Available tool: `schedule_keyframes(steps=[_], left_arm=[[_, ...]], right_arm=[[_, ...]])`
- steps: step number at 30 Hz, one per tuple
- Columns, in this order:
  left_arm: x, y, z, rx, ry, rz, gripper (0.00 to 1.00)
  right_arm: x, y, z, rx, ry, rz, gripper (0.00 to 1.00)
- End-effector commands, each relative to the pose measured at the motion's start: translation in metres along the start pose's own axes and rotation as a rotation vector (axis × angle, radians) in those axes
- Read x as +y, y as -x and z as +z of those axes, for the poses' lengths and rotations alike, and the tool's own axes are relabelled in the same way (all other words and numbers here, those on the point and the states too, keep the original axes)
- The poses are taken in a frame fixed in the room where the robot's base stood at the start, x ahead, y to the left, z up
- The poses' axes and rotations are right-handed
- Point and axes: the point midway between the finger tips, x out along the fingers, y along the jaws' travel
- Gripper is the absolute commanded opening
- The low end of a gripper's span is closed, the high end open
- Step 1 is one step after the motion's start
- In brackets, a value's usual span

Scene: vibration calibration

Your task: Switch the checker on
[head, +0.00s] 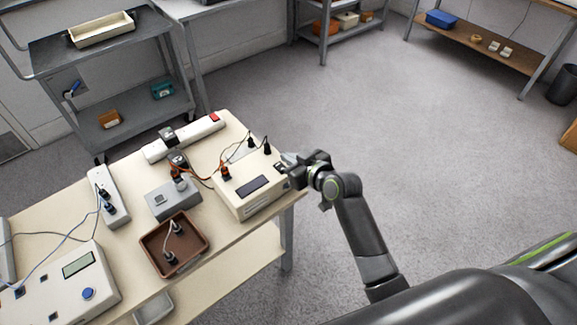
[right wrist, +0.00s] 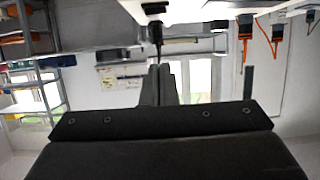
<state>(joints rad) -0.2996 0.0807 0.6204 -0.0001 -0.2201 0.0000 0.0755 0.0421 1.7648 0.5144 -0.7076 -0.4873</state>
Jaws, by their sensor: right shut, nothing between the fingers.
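A cream box with a dark display (head: 240,196) stands at the right end of the table. Orange and black plugs with leads are on its top. A second cream box with a greenish screen and a blue button (head: 80,273) stands at the front left; no label shows which is the checker. My right gripper (head: 287,164) is shut and empty at the right end of the box with the dark display. Whether it touches the box, and any switch there, cannot be made out. In the right wrist view its fingers (right wrist: 163,84) are together, below a plug. My left gripper is out of view.
On the table (head: 200,270) are a grey box (head: 172,200), a brown tray (head: 150,240) with plugs, and a power strip with a red switch (head: 205,131). Another strip (head: 106,183) holds black plugs. Cables cross between them. Open floor lies right of the table.

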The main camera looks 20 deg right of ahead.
Motion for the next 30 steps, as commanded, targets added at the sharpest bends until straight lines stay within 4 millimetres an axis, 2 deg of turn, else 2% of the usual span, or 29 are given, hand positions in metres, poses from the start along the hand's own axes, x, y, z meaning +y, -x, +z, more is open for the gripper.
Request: schedule_keyframes(steps=[3,6,12,23,29,30], left_arm=[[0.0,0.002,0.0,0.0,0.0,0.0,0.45],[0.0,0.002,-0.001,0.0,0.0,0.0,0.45],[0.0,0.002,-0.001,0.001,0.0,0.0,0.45],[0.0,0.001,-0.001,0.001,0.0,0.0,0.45],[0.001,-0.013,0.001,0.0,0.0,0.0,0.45],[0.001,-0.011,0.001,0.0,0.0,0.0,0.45]], right_arm=[[0.0,-0.015,0.004,-0.004,-0.002,-0.001,0.0],[0.0,-0.017,0.022,-0.006,-0.003,0.0,0.0],[0.0,-0.021,0.037,-0.001,-0.001,0.001,0.0],[0.0,-0.021,0.04,-0.001,-0.001,0.001,0.0],[0.0,-0.024,0.052,0.001,0.0,0.0,0.0],[0.0,-0.023,0.049,0.004,0.0,0.0,0.0]])
